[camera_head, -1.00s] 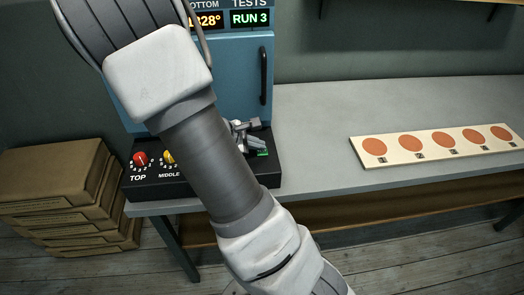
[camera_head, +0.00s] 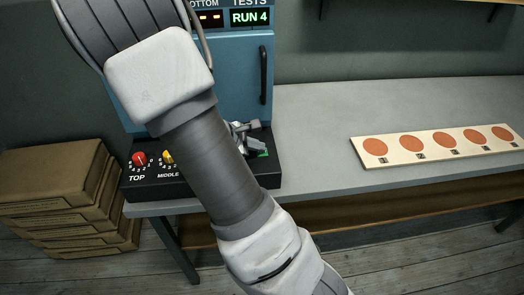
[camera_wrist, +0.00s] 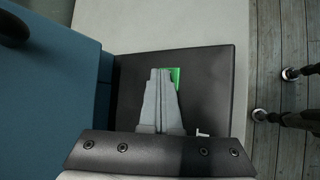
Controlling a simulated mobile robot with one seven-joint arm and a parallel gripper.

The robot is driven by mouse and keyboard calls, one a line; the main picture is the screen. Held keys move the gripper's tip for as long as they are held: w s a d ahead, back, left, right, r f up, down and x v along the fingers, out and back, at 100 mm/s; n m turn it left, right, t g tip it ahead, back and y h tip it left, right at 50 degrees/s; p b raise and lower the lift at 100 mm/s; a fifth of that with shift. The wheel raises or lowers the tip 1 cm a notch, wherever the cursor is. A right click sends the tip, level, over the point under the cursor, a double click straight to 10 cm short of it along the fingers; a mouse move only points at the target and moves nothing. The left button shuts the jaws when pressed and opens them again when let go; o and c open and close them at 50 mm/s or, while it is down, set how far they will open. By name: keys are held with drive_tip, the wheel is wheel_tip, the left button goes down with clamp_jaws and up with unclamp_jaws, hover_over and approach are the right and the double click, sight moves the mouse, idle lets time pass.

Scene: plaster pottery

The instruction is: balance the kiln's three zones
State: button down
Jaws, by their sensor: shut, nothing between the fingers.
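The blue kiln (camera_head: 232,75) stands at the back of the bench. The black control panel (camera_head: 148,187) in front has a red TOP knob (camera_head: 139,159) and a yellow MIDDLE knob (camera_head: 168,157), partly hidden by my arm. My gripper (camera_head: 262,150) is shut and empty at the panel's right part. In the wrist view its fingertips (camera_wrist: 161,72) are over or at the edge of a green button (camera_wrist: 175,76); contact cannot be told.
A pale board (camera_head: 436,147) with several numbered orange discs lies on the right of the grey bench (camera_head: 320,120). Stacked brown boxes (camera_head: 60,190) stand on the floor at left. The bench between panel and board is clear.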

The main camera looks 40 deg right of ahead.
drive_tip(key=shift+r+p, duration=0.55)
drive_tip(key=shift+r, duration=0.2)
wheel_tip(320, 180, up, 5)
drive_tip(key=p, duration=0.4)
idle(0.8)
drive_tip(key=s+a+r+m+t+y, duration=0.2)
drive_tip(key=s+a+r+m+y, duration=0.2)
drive_tip(key=s+a+r, duration=0.3)
drive_tip(key=s+a+r+m+t+y, duration=0.3)
drive_tip(key=s+a+r+m+y, duration=0.2)
drive_tip(key=a+r, duration=0.7)
drive_tip(key=s+a, duration=0.2)
drive_tip(key=a, duration=0.1)
drive_tip(key=shift+a+m, duration=0.15)
drive_tip(key=shift+m, duration=0.25)
idle(2.9)
